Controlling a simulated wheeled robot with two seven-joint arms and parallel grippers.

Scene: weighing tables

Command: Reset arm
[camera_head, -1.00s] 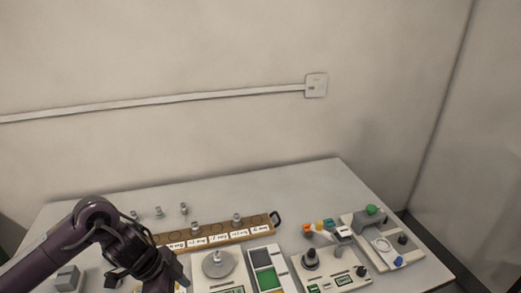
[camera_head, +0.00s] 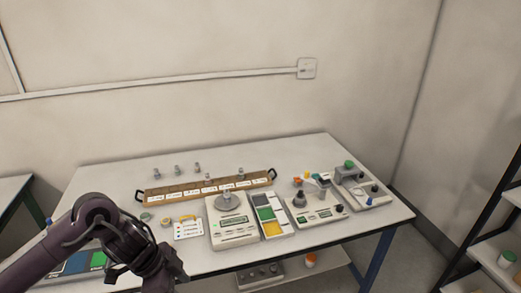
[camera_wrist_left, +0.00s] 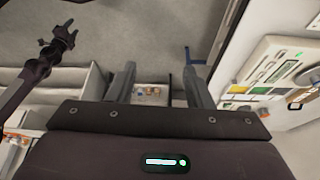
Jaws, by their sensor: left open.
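My left arm comes in from the left in the head view, with its dark wrist and gripper (camera_head: 168,268) low at the front-left of the table (camera_head: 120,178). In the left wrist view my left gripper (camera_wrist_left: 160,85) has its two fingers apart, with nothing between them and floor and shelving beyond. A dark arm end at the upper left of the wrist view looks like my right gripper (camera_wrist_left: 62,40); its jaws are too small to tell. My right arm does not show in the head view.
A wooden weight rack (camera_head: 190,190) with handles lies on the table behind a scale (camera_head: 234,222). A tray with coloured panels (camera_head: 268,216) and more instruments (camera_head: 318,206) stand to the right. A dark-framed shelf (camera_head: 492,240) is at the far right. Several small weights stand at the back.

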